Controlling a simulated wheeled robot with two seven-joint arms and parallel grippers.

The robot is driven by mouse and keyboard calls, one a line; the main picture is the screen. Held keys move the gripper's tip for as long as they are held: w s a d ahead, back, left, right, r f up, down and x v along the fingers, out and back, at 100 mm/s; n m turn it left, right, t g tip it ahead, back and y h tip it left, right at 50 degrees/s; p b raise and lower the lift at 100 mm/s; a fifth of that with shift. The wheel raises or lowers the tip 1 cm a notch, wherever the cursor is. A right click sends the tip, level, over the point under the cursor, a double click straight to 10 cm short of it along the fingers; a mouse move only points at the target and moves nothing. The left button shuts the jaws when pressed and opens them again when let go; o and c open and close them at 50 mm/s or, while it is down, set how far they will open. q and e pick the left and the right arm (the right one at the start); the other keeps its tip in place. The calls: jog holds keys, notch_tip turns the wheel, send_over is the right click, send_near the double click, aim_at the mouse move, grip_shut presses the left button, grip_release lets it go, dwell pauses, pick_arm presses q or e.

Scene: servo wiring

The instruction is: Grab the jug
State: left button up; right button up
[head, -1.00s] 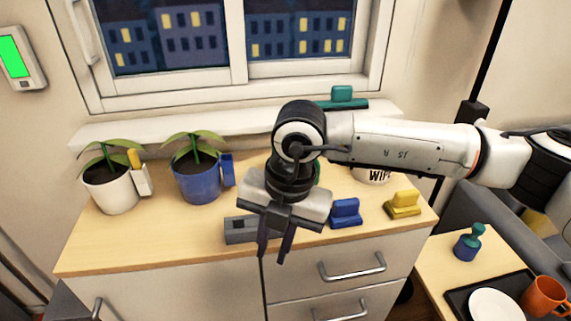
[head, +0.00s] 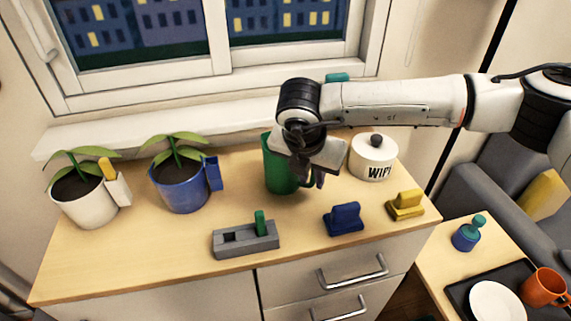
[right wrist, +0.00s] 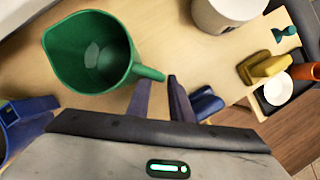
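The green jug (head: 278,172) stands upright on the wooden cabinet top, partly hidden behind my right gripper in the head view. In the right wrist view the jug (right wrist: 92,50) is seen from above, empty, with its handle (right wrist: 150,73) pointing right toward my fingers. My right gripper (right wrist: 160,95) has its two fingers apart with a gap between them, near the handle's end. Nothing is visibly held; I cannot tell whether a finger touches the handle. It also shows in the head view (head: 315,182). My left gripper is not in view.
A white lidded pot (head: 373,160) stands right of the jug. A blue block (head: 344,219), a yellow block (head: 405,206) and a grey slotted holder (head: 245,240) lie in front. A blue plant pot (head: 181,191) and a white one (head: 84,206) stand left. The window sill (head: 120,137) runs behind.

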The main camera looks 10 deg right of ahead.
jog(key=shift+x, duration=1.4)
jog(key=shift+w, duration=0.1)
grip_shut()
jog(key=shift+r, duration=0.15)
